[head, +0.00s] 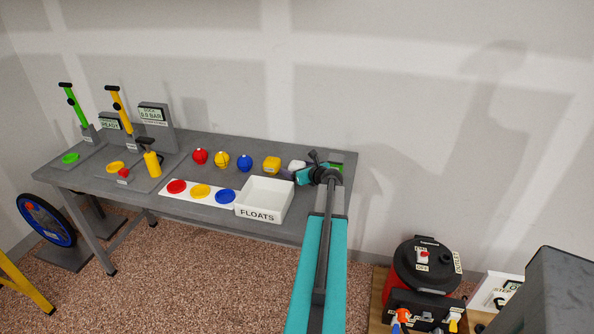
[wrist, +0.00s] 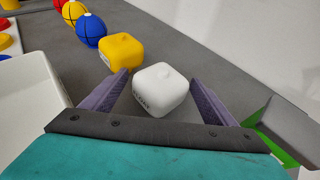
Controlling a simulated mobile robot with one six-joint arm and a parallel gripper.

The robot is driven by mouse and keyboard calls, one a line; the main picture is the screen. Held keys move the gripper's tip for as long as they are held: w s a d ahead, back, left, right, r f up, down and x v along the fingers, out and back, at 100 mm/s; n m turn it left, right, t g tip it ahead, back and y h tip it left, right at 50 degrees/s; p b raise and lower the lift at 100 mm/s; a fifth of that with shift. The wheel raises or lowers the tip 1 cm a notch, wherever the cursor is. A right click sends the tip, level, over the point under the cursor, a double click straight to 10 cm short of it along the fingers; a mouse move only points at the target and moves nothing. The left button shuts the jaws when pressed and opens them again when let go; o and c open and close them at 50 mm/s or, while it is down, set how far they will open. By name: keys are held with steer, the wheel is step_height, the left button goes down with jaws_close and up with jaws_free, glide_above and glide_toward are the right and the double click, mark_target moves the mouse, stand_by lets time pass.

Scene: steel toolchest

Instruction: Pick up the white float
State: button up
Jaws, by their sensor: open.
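The white float (wrist: 160,90) is a rounded white block with a small knob on top and dark lettering on its side. It sits on the grey table in the wrist view, between the open fingers of my gripper (wrist: 160,92), with gaps visible on both sides. In the head view the white float (head: 297,166) is partly hidden beside my gripper (head: 302,174), near the right end of the table. The gripper is open and holds nothing.
A yellow float (wrist: 121,53) stands close to the white one, with blue, yellow and red balls in a row beyond. The white FLOATS bin (head: 264,199) is in front. A green item (wrist: 277,143) lies to the right. A wall (head: 430,120) runs behind the table.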

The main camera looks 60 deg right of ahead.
mark_target(297, 162)
stand_by(0.3)
steer(key=c, duration=1.1)
steer(key=shift+r, duration=0.2)
steer(key=shift+c, duration=0.2)
steer(key=shift+r, duration=0.75)
steer(key=shift+r+b, duration=0.3)
steer(key=shift+r, duration=0.6)
steer(key=s+a, duration=0.2)
steer(key=s, duration=0.1)
steer(key=s+a+b, duration=0.1)
steer(key=s+a, duration=0.2)
steer(key=s, duration=0.1)
steer(key=s+a+r+b, duration=0.1)
steer(key=s+a, duration=0.2)
steer(key=shift+s+a, duration=0.1)
steer(key=shift+s, duration=0.1)
steer(key=shift+s+a+r+p, duration=0.1)
steer(key=shift+s+r+p, duration=0.15)
steer(key=shift+p, duration=0.1)
steer(key=s+p, duration=0.1)
steer(key=p, duration=0.1)
steer(key=shift+a+r+p, duration=0.1)
steer(key=shift+a+p, duration=0.2)
steer(key=shift+a, duration=0.05)
steer(key=shift+s+a+p, duration=0.3)
steer(key=shift+p, duration=0.55)
